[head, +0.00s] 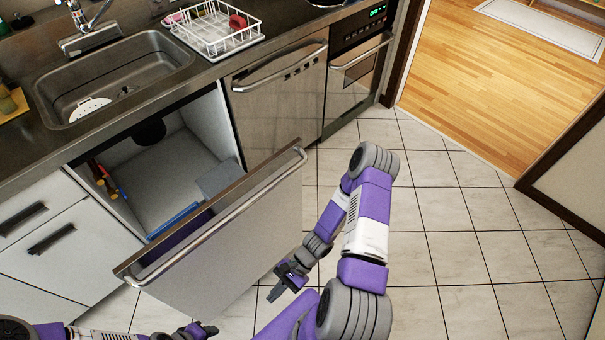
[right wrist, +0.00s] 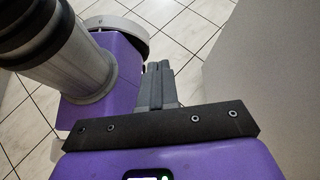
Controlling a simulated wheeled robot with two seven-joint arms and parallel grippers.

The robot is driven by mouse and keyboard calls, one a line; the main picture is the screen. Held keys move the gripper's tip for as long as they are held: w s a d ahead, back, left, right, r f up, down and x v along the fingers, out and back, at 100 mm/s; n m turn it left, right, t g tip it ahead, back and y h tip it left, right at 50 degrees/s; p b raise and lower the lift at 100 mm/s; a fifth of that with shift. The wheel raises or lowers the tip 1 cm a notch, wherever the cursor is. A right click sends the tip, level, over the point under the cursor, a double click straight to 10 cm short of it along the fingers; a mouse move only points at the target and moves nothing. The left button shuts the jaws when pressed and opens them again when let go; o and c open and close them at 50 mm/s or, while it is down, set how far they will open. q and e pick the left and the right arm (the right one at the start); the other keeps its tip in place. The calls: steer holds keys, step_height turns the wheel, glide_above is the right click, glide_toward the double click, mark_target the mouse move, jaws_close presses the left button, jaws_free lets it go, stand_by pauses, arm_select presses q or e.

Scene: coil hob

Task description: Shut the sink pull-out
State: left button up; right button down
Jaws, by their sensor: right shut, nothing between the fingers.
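The sink pull-out (head: 240,235) stands open below the sink, its pale front panel well out from the cabinet. A long metal bar handle (head: 215,220) runs along the top of that panel. My right gripper (head: 277,293) is shut and empty, low by the right part of the panel's outer face. In the right wrist view its fingers (right wrist: 158,82) are together, with a plain pale surface (right wrist: 250,60) to the right that looks like the panel. My left gripper (head: 205,331) is at the bottom edge, partly cut off; its jaw opening is unclear.
The sink (head: 115,75) and a white dish rack (head: 215,30) are on the counter above. A dishwasher (head: 280,105) and an oven (head: 358,75) stand to the right. White drawers (head: 55,235) are at left. The tiled floor (head: 450,230) at right is clear.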

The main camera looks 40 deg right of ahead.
steer(key=w+d+r+m+t+y+p, duration=0.1)
steer(key=w+d+r+m+t+p, duration=0.2)
steer(key=w+d+r+m+t, duration=0.3)
steer(key=m+t+h+p, duration=0.3)
steer(key=m+t+h, duration=0.9)
steer(key=m, duration=0.1)
glide_toward(295, 176)
steer(key=w+b, duration=0.1)
steer(key=w, duration=0.2)
steer(key=w+b, duration=0.1)
steer(key=w, duration=0.2)
steer(key=shift+w+a+f, duration=0.1)
steer(key=shift+w+f, duration=0.1)
steer(key=shift+w, duration=0.2)
steer(key=shift+r, duration=0.1)
